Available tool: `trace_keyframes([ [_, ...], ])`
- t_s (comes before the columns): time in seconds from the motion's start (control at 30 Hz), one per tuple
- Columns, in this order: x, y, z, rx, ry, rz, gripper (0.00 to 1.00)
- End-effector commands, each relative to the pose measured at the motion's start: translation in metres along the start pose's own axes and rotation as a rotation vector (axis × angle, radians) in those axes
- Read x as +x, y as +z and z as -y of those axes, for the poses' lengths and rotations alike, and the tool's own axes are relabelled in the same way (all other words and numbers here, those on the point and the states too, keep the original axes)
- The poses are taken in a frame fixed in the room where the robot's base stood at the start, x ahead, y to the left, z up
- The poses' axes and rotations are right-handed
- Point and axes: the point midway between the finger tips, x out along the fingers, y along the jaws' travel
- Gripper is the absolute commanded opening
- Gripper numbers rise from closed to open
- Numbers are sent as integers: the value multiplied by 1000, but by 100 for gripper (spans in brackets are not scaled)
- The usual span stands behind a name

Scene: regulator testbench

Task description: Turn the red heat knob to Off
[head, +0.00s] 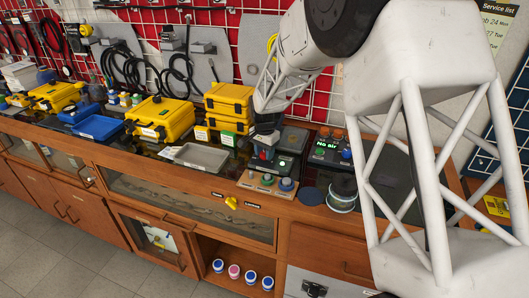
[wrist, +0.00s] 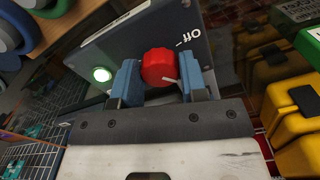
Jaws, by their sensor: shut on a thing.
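The red heat knob (wrist: 160,64) sits on the face of a dark grey box (wrist: 150,35). In the wrist view my gripper (wrist: 159,72) has its two blue fingers on either side of the knob, shut on it. A white pointer line shows at the knob's lower right, pointing right in the picture. The "Off" label with its tick (wrist: 188,40) lies up and right of the knob, and the pointer is not lined up with it. A green light (wrist: 102,74) glows left of the knob.
Yellow cases (head: 228,103) stand behind and left of the gripper. A grey tray (head: 201,157) lies to the left. A panel with round pieces (head: 266,181) sits in front. A device reading "No air" (head: 327,144) and a spool (head: 342,192) stand to the right.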

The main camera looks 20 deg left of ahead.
Motion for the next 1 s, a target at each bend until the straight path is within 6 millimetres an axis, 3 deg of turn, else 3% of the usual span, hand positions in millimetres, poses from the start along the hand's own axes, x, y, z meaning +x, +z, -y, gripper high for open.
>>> trace_keyframes([
  [1.0,0,0,-1,-873,0,1,16],
])
